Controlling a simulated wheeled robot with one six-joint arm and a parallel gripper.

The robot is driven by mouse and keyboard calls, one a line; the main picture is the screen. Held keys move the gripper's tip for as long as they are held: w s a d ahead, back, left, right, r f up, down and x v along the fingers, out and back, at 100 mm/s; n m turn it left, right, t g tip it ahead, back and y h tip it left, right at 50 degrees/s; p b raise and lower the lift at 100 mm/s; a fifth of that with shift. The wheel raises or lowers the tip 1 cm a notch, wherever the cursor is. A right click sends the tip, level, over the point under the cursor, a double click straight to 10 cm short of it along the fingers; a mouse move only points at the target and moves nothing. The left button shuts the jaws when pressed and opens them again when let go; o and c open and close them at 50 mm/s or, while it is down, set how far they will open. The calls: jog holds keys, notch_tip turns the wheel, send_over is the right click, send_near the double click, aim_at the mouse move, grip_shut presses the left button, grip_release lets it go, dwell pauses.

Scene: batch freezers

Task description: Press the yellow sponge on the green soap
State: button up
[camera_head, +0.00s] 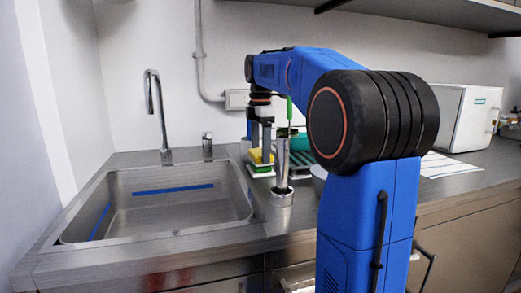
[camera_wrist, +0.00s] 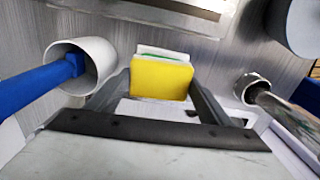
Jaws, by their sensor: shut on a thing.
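The yellow sponge (camera_head: 256,156) is between the fingers of my gripper (camera_head: 260,150), which points down at the counter behind the sink's right edge. The wrist view shows the sponge (camera_wrist: 161,79) as a yellow block between the two dark fingers (camera_wrist: 166,90). The green soap (camera_head: 262,169) shows as a small green strip directly under the sponge, over a white base. In the wrist view, a white piece with a thin green line (camera_wrist: 163,53) lies just beyond the sponge; most of it is hidden. I cannot tell whether sponge and soap touch.
A metal cylinder (camera_head: 282,162) stands close to the right of my gripper. A white cup (camera_wrist: 82,65) holding a blue handle is left in the wrist view. The sink (camera_head: 150,228) with its faucet (camera_head: 155,110) lies left. A white box (camera_head: 455,118) stands at right.

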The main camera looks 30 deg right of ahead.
jog(key=shift+f, duration=0.55)
dwell(1.4)
jog(key=shift+r, duration=3.55)
